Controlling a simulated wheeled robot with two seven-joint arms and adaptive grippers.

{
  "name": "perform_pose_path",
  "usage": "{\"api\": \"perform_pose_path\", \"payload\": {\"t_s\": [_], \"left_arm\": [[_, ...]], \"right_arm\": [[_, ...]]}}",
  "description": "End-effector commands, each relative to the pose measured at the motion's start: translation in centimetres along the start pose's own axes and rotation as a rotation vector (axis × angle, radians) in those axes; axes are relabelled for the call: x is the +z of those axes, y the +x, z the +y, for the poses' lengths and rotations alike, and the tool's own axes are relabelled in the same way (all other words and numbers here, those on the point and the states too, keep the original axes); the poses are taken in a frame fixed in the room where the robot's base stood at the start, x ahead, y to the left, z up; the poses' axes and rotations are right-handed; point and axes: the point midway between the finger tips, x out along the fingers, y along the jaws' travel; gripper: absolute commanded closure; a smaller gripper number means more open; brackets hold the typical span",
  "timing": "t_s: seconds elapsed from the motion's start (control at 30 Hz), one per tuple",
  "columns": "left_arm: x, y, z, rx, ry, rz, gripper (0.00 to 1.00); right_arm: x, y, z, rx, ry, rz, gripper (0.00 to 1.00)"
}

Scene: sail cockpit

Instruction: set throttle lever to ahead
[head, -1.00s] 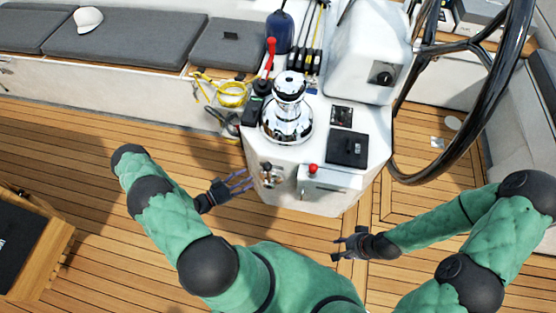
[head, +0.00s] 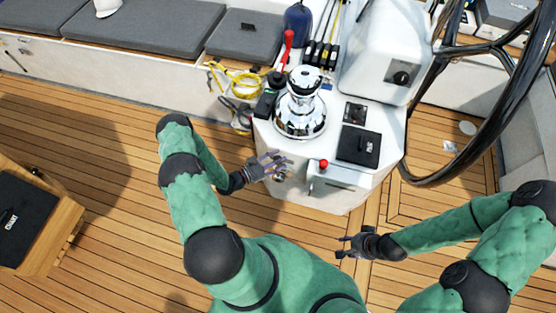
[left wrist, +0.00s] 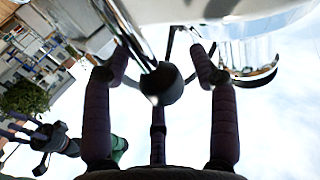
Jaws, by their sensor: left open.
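The throttle lever shows in the left wrist view as a shiny metal rod with a round black knob (left wrist: 162,84). The knob lies between the spread fingers of my left gripper (left wrist: 160,58), and I see no clear grip on it. In the head view my left gripper (head: 284,163) is open at the lower left front of the white console (head: 340,200), where its fingers partly cover the lever (head: 279,176). My right gripper (head: 342,247) is open and empty, low over the deck and apart from the console.
A red-knobbed control (head: 323,164) sits on the console front, right of my left gripper. A chrome winch (head: 301,105) stands above it. The black steering wheel (head: 408,172) is at right. A wooden table (head: 62,225) is at left. The deck between is clear.

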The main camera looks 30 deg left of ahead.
Motion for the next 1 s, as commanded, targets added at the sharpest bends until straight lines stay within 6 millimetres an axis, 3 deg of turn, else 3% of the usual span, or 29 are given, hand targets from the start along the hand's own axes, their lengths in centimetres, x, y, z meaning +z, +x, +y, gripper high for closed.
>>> {"api": "perform_pose_path", "payload": {"t_s": [0.1,0.3,0.33,0.57,1.0], "left_arm": [[0.0,0.0,0.0,0.000,0.000,0.000,0.41],[0.0,0.0,0.0,0.000,0.001,0.000,0.97],[0.0,0.0,-0.1,0.000,0.001,0.000,1.00],[0.2,-0.3,-0.4,-0.003,-0.006,0.011,1.00],[1.0,-2.8,-3.2,-0.009,-0.132,0.140,1.00]], "right_arm": [[0.0,0.0,0.0,0.000,0.000,0.000,0.60],[0.0,0.0,0.0,0.000,0.000,0.000,0.60],[0.0,0.0,0.0,0.000,0.000,0.000,0.60],[0.0,0.6,0.2,0.000,0.000,0.000,0.60],[-0.2,5.3,1.9,0.000,0.000,0.000,0.60]]}}
